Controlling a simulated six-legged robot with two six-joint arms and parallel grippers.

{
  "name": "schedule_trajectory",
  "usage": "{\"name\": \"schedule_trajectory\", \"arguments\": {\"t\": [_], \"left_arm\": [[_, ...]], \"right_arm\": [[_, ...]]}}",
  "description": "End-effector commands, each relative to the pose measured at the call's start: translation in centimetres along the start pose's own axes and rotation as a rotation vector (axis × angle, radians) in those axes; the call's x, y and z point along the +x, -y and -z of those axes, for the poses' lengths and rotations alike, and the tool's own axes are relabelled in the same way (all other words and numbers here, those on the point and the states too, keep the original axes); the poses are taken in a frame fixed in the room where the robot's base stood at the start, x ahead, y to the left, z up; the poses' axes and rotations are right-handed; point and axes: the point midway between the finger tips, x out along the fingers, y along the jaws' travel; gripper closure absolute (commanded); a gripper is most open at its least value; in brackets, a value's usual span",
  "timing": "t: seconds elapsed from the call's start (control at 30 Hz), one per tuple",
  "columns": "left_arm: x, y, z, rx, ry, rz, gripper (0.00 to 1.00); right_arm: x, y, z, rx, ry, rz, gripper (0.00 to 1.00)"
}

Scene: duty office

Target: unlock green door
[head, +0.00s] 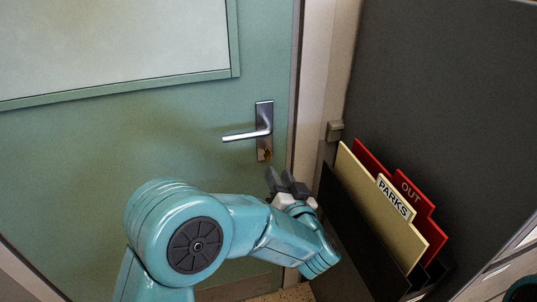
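The green door (100,145) fills the left of the head view and looks closed. Its metal lever handle (247,134) points left from a dark upright plate. A small brassy spot, the lock (266,154), sits low on that plate; I cannot tell whether a key is in it. My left gripper (279,172) is just below and right of the lock, its dark fingers pointing up toward it. The fingers look apart, with nothing visible between them. I cannot tell whether they touch the door. My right gripper is out of view.
Right of the door frame (312,90), a dark wall holder (350,225) carries a cream folder marked PARKS (385,205) and a red folder marked OUT (418,200), close to my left gripper. A grey panel (440,90) stands behind them. The door has a large pale pane (110,45).

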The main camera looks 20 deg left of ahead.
Motion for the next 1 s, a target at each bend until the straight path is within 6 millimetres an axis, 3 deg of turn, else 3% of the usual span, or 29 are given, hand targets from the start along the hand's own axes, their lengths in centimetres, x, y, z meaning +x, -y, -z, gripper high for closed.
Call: {"name": "schedule_trajectory", "arguments": {"t": [0.2, 0.4, 0.6, 0.83, 0.87, 0.93, 1.0], "left_arm": [[5.3, 0.1, -0.1, 0.0, 0.002, 0.003, 0.66], [8.5, 0.0, -0.1, 0.0, 0.001, 0.001, 0.66], [9.7, 0.0, 0.0, 0.001, -0.001, 0.0, 0.66], [9.8, 0.0, 0.0, 0.001, -0.001, -0.001, 0.66], [9.8, 0.0, 0.0, 0.001, 0.0, -0.001, 0.72], [9.8, 0.0, 0.0, 0.001, 0.0, -0.001, 0.95], [9.8, 0.0, 0.0, 0.001, 0.0, -0.001, 1.0]], "right_arm": [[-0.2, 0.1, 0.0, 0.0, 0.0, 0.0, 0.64], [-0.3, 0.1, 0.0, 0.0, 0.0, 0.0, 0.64], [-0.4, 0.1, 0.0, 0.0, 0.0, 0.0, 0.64], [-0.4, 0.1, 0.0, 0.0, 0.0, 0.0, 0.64], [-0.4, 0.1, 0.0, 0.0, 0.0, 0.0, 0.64], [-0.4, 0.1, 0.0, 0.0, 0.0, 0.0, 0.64], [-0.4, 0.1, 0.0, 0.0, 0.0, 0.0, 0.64]]}}
